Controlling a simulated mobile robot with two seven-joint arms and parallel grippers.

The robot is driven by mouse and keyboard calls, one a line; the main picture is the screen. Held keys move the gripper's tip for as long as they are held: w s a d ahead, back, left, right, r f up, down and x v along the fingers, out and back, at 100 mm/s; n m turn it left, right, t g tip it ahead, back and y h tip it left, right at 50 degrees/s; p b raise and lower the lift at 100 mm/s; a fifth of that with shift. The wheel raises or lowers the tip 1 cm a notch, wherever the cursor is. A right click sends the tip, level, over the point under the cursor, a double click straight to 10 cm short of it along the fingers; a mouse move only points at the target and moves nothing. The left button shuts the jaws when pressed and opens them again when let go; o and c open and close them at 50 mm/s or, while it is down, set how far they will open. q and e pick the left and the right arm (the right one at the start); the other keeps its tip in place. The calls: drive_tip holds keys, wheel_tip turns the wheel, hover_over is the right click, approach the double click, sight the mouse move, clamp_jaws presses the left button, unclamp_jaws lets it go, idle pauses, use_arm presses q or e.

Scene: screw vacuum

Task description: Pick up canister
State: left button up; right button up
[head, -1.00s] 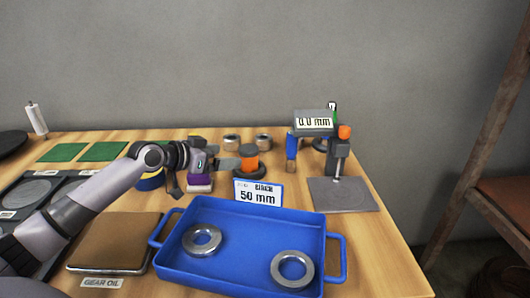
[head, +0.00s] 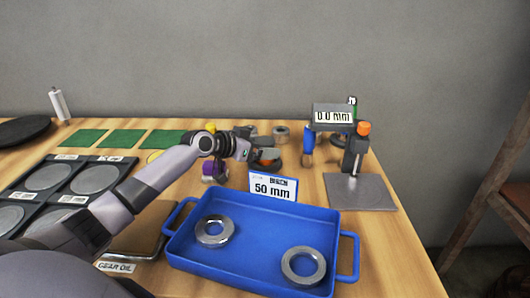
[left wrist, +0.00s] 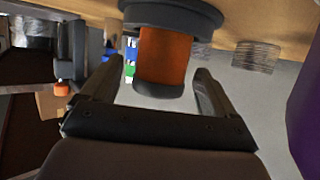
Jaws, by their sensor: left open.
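An orange cylinder with dark ends (left wrist: 165,57), apparently the canister, stands on a wide dark round base in the left wrist view, which looks upside down. In the head view its orange part (head: 267,155) is mostly hidden behind my gripper. My left gripper (left wrist: 152,72) is open, with one finger on each side of the cylinder's free end. Gaps show beside both fingers, and I cannot tell whether either touches it. In the head view the left gripper (head: 255,153) is at the cylinder, behind the blue tray. My right gripper is not in view.
A blue tray (head: 345,270) with two metal rings (head: 303,265) and a 50 mm sign (head: 272,186) stands in front. A measuring stand (head: 360,192) is to the right. A purple object (head: 213,172) and metal rolls (head: 281,134) are close to the gripper.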

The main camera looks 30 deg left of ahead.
use_arm(q)
drive_tip(key=shift+c, duration=0.3)
drive_tip(key=c, duration=1.1)
drive_tip(key=shift+r, duration=0.1)
